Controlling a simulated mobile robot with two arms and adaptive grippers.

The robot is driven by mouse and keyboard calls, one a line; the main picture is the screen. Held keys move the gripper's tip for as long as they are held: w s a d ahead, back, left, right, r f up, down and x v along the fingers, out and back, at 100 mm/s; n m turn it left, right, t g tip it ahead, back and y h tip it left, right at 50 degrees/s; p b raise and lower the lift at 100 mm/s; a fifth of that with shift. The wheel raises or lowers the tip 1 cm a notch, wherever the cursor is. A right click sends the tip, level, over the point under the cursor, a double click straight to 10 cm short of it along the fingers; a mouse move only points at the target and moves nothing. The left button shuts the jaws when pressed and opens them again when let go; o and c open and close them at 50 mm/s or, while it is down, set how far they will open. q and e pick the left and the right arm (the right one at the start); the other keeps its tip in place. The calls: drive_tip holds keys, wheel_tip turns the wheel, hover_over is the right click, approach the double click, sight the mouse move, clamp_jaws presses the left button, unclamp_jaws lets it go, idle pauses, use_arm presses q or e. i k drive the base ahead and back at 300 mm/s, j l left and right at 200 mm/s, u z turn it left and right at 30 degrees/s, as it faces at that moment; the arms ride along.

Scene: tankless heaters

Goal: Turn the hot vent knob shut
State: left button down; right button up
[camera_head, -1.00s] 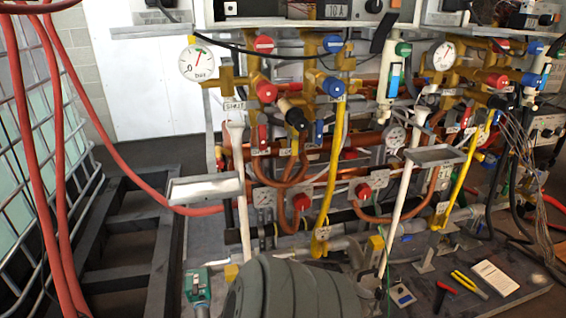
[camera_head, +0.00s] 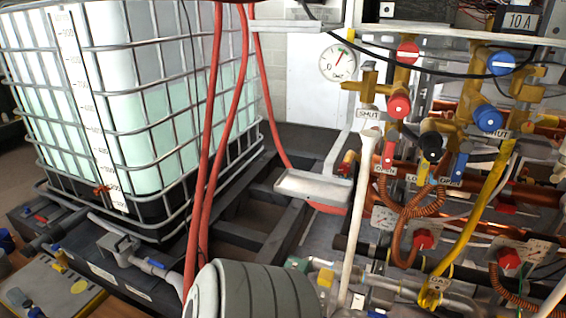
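Several red knobs show on the brass pipework at the right. An upper red knob (camera_head: 407,53) has a pale bar across its face, and a lower red knob (camera_head: 399,106) sits just below it. A "SHUT" label (camera_head: 368,114) is left of the lower one. Further down are a red knob (camera_head: 424,239) and another red knob (camera_head: 508,258) beside small plates. I cannot tell which one is the hot vent knob. Neither of my grippers is in view.
A caged liquid tank (camera_head: 130,110) fills the left, with red hoses (camera_head: 212,150) hanging before it. Blue knobs (camera_head: 501,63), a pressure gauge (camera_head: 338,62) and a yellow pipe (camera_head: 470,225) surround the red knobs. A grey ribbed cylinder (camera_head: 265,290) stands at bottom centre.

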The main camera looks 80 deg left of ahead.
sight(344, 167)
drive_tip(key=i+u, duration=0.1)
drive_tip(key=u, duration=0.85)
drive_tip(key=i+l+u, duration=0.1)
drive_tip(key=u, duration=0.35)
drive_tip(key=i+u, duration=0.1)
drive_tip(key=u, duration=0.35)
